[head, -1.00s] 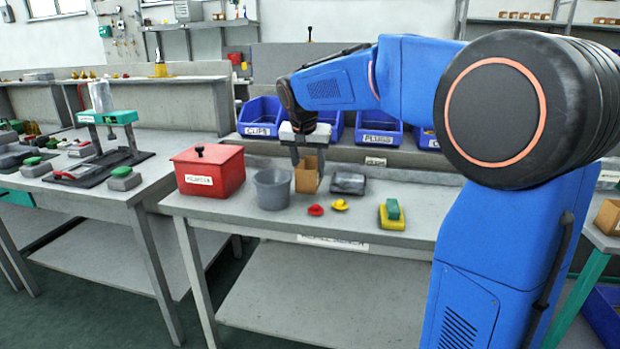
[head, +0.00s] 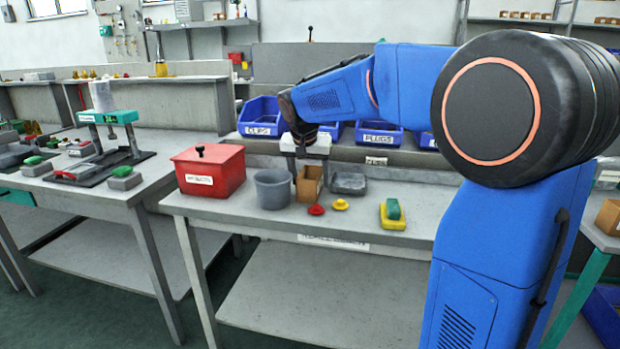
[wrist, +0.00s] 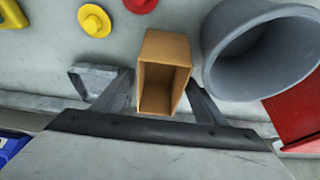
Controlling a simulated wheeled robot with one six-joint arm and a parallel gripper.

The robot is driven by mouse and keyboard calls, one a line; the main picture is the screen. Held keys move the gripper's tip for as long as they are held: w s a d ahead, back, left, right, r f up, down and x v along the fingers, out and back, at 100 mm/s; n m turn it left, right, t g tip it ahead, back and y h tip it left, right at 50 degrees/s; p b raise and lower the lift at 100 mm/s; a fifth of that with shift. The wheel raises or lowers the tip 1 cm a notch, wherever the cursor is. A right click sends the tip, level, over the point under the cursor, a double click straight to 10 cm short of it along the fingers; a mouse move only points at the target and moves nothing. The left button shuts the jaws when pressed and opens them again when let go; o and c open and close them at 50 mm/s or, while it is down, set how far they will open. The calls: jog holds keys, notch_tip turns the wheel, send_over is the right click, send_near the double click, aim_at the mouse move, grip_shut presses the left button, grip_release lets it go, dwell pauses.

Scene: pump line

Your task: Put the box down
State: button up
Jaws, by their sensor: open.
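The box (head: 310,184), an open-topped brown carton, stands on the grey table between the grey bucket and a dark grey tray. In the wrist view the box (wrist: 164,72) shows its open top between my two fingers, with gaps on both sides. My gripper (head: 304,162) is open, just above and behind the box in the head view; it also shows in the wrist view (wrist: 160,100). The fingertips are partly hidden behind the box in the head view.
The grey bucket (head: 272,189) stands close to the box's left, with a red lidded box (head: 209,171) beyond. The dark tray (head: 348,184) is to the right. Red (head: 316,209) and yellow (head: 340,204) knobs lie in front. Blue bins (head: 379,134) line the back.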

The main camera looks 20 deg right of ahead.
jog(key=v, duration=1.2)
jog(key=shift+r, duration=0.15)
